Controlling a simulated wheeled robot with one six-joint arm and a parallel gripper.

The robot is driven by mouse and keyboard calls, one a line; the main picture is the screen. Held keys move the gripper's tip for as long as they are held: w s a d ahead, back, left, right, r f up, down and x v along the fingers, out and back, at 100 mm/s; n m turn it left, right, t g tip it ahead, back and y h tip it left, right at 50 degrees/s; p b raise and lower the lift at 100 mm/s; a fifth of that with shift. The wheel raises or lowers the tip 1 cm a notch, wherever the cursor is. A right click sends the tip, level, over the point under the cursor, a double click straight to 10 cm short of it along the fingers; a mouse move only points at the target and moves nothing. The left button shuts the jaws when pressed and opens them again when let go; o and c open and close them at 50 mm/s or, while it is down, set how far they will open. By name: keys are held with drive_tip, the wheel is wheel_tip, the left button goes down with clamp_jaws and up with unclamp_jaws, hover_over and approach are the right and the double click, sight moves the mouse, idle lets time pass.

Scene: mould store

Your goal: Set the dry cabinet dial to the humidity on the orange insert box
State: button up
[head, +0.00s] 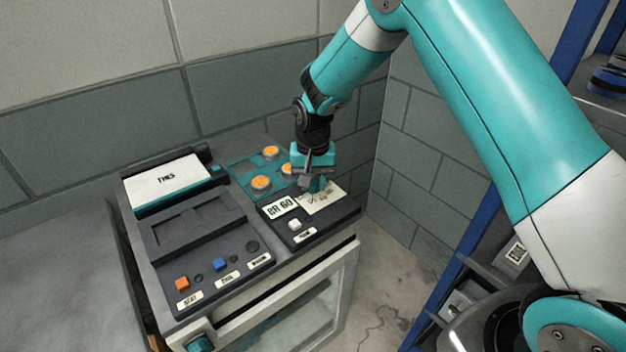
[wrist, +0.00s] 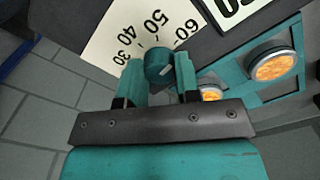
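The dry cabinet (head: 345,255) stands in front of me with its dark control top. Its dial is a small teal knob (wrist: 160,63) with a white mark. The knob sits beside a white scale card (wrist: 118,40) reading 30, 40, 50, 60. The white mark slants toward the 60 side, but its exact reading is unclear. My gripper (wrist: 160,72) has one finger on each side of the knob, seemingly touching it. In the head view my gripper (head: 314,182) covers most of the dial. I see no orange insert box in either view.
A white label (head: 280,207) appears to end in 60. Orange-topped round parts (head: 261,183) sit on a teal plate close to my gripper. Orange (head: 182,283) and blue (head: 220,264) buttons are at the front left. Block walls stand behind; a blue rack (head: 475,215) is at right.

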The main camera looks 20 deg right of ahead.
drive_tip(key=shift+n, duration=0.3)
drive_tip(key=n, duration=0.3)
drive_tip(key=shift+n, duration=2)
drive_tip(key=o, duration=0.9)
drive_tip(key=shift+r, duration=0.15)
wheel_tip(320, 180, up, 17)
drive_tip(key=shift+r+b, duration=0.1)
drive_tip(key=shift+b, duration=0.85)
